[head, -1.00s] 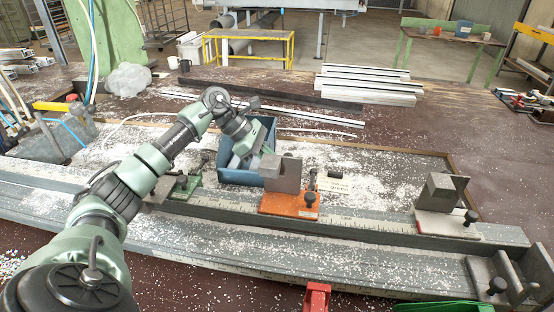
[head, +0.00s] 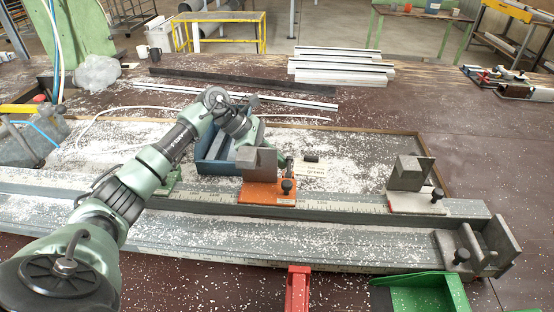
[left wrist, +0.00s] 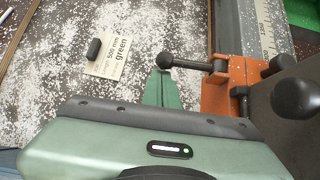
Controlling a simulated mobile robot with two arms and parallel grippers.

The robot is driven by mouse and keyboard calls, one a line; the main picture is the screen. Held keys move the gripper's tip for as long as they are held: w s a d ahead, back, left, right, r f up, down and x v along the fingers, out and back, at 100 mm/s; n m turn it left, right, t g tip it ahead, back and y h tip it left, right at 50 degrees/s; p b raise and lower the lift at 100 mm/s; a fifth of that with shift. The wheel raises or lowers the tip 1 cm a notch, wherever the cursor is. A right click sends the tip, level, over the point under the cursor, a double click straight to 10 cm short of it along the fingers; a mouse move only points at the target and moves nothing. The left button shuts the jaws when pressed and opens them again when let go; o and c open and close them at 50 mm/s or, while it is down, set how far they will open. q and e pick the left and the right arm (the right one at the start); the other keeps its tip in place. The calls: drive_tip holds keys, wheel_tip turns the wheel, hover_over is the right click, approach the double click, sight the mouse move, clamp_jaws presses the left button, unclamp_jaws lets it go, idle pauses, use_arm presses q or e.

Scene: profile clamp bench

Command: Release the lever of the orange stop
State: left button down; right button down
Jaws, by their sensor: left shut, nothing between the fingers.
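The orange stop (head: 265,194) sits on the long grey rail with a dark grey block on top and a black knob at its front right. In the left wrist view the orange stop (left wrist: 228,86) is at the right. Its lever (left wrist: 190,65) is a dark rod ending in a black ball, pointing left over the bench. My left gripper (left wrist: 163,80) is shut and empty, its green fingertips just beside the ball; I cannot tell whether they touch. In the head view my left gripper is mostly hidden behind the stop's block. My right gripper is not in view.
A printed card (head: 314,170) lies behind the stop. A blue bin (head: 212,162) stands to its left. A white stop with a grey block (head: 417,202) sits farther right on the rail. A red clamp (head: 298,290) and a green tray (head: 425,292) are at the front edge.

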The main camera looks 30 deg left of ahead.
use_arm(q)
drive_tip(key=r+t+b, duration=0.1)
drive_tip(key=r+b, duration=0.1)
drive_tip(key=shift+m+b, duration=0.3)
drive_tip(key=shift+b, duration=0.1)
drive_tip(key=shift+d, duration=0.1)
drive_tip(key=shift+s, duration=0.1)
drive_tip(key=b+v, duration=0.1)
drive_tip(key=v, duration=0.6)
drive_tip(key=shift+s+r, duration=0.2)
drive_tip(key=shift+r, duration=0.1)
